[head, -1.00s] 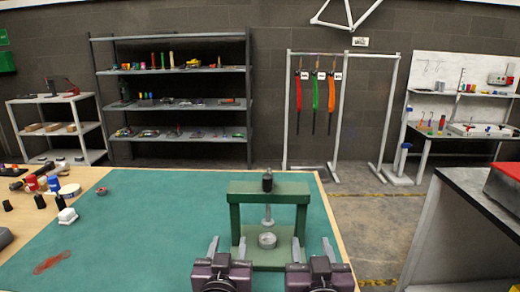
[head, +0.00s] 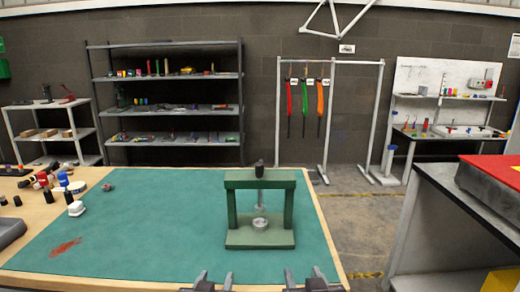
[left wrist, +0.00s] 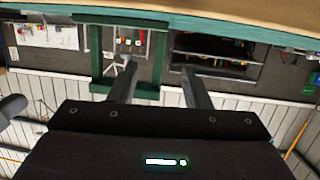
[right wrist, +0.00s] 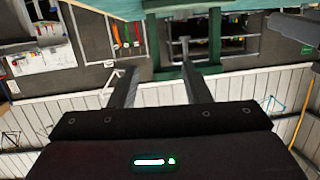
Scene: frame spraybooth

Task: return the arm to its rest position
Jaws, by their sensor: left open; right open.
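My left gripper (head: 213,279) is low at the bottom edge of the head view, with its fingers apart and nothing between them. Its open fingers (left wrist: 158,84) also show in the left wrist view. My right gripper (head: 305,278) is beside it to the right, also open and empty. Its fingers (right wrist: 160,88) show in the right wrist view. Both are in front of the green press frame (head: 260,180) and apart from it. Most of both arms is out of view.
The green mat (head: 150,225) covers most of the workbench. Bottles, caps and tools stand at its left end. A dark bench (head: 470,205) with a red-topped box (head: 492,172) stands at the right. Shelves and a rack (head: 330,120) with hanging coloured strips stand behind, across open floor.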

